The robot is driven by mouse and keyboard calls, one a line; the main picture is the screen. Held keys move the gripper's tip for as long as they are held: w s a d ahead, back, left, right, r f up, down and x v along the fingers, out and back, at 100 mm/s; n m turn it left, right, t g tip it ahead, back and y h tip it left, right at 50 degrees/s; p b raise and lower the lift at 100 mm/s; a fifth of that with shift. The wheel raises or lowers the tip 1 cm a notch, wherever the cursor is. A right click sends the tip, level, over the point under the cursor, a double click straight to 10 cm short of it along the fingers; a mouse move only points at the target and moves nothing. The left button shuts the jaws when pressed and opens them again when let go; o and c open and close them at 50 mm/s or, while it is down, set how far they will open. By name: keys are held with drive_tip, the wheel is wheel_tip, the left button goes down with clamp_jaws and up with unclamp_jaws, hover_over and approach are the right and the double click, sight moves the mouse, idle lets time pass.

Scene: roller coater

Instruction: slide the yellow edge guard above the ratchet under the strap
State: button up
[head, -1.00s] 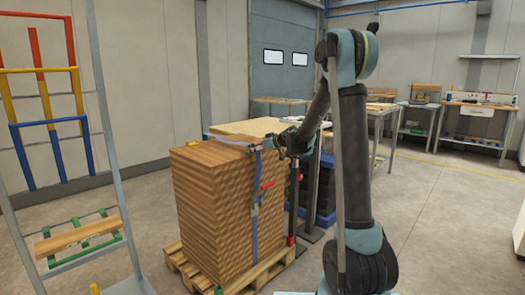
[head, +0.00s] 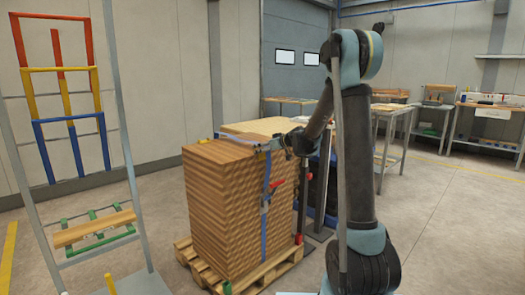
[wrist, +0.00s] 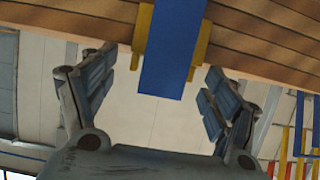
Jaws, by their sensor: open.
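The blue strap (head: 264,225) runs down the front of the tall stack of brown boards (head: 222,205). The ratchet with its red handle (head: 277,187) sits on the strap below the top edge. In the wrist view, the yellow edge guard (wrist: 201,48) lies against the boards behind the blue strap (wrist: 172,45), showing on both sides of it. The guard cannot be made out in the head view. My gripper (wrist: 159,75) is open, its fingers apart on either side of the strap and guard, with visible gaps. In the head view my gripper (head: 284,146) is at the stack's top edge, above the ratchet.
The stack stands on a wooden pallet (head: 268,270). A rack (head: 125,150) with coloured frames stands at the left. Behind the stack is a pale board-topped pile (head: 262,127). Workbenches (head: 485,125) line the back right. The floor at the right is open.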

drive_tip(key=shift+d, duration=0.15)
drive_tip(key=v, duration=1.2)
idle(0.3)
drive_tip(key=s+d+f+m+g+h, duration=0.2)
drive_tip(key=s+d+f, duration=0.3)
drive_tip(key=s, duration=1)
drive_tip(key=s+d+f+m+g+h, duration=0.2)
drive_tip(key=s+d+f+m+h, duration=0.2)
drive_tip(key=s, duration=1.1)
drive_tip(key=s+d+f+m+g+h, duration=0.2)
drive_tip(key=s+d+f, duration=0.6)
drive_tip(key=s, duration=0.8)
drive_tip(key=d+m+h, duration=0.1)
drive_tip(key=d+h, duration=0.1)
drive_tip(key=d, duration=0.1)
drive_tip(key=shift+g, duration=0.4)
